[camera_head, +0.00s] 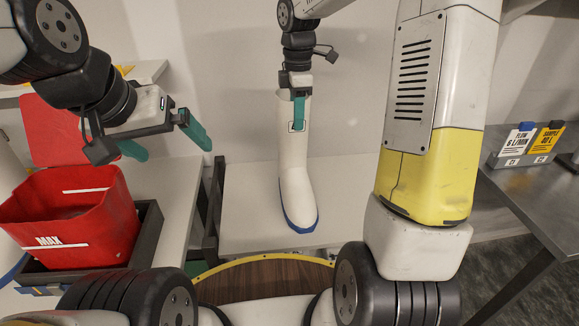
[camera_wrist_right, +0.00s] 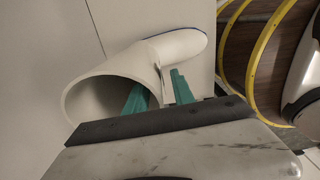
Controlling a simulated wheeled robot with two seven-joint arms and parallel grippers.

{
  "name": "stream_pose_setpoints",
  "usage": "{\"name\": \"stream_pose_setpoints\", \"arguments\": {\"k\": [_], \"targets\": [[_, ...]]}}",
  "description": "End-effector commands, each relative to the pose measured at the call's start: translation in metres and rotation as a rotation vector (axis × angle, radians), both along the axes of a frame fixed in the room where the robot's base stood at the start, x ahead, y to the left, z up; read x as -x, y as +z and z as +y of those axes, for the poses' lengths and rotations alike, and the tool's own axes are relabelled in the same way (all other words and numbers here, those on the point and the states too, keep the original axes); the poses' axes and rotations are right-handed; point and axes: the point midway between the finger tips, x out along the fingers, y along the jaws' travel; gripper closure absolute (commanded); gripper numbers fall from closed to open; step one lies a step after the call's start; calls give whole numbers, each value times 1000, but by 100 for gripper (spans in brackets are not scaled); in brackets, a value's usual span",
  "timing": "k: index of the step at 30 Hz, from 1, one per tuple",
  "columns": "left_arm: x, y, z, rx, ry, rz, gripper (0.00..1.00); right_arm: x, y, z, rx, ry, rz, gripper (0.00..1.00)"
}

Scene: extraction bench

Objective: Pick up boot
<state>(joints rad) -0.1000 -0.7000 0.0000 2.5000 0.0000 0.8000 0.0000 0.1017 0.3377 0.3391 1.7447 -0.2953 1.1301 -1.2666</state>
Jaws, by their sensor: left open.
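A tall white boot (camera_head: 295,170) with a blue sole stands upright against the pale wall, toe toward me. My right gripper (camera_head: 298,110) comes down from above onto the boot's top rim. In the right wrist view the boot (camera_wrist_right: 178,50) shows its round opening. One green finger of my right gripper (camera_wrist_right: 160,95) is inside the opening and the other is outside, close together with the boot's wall between them. My left gripper (camera_head: 165,145) is open and empty, above and right of the red bin, apart from the boot.
A red bin (camera_head: 75,215) marked MAX sits in a dark frame at the left. A round brown surface with a yellow rim (camera_head: 262,262) is in front of the boot. Flow and sample signs (camera_head: 525,140) stand on the right bench.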

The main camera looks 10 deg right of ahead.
Motion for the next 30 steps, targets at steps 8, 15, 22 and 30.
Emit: {"name": "stream_pose_setpoints", "arguments": {"k": [8,15,22,30], "targets": [[0,0,0,0,0,0,0,0,-4,0,0,0,1,70],[0,0,0,0,0,0,0,0,-5,0,0,0,1,70],[0,0,0,0,0,0,0,0,-5,0,0,0,0,98],[0,0,0,0,0,0,0,0,-4,0,0,0,0,100]]}}
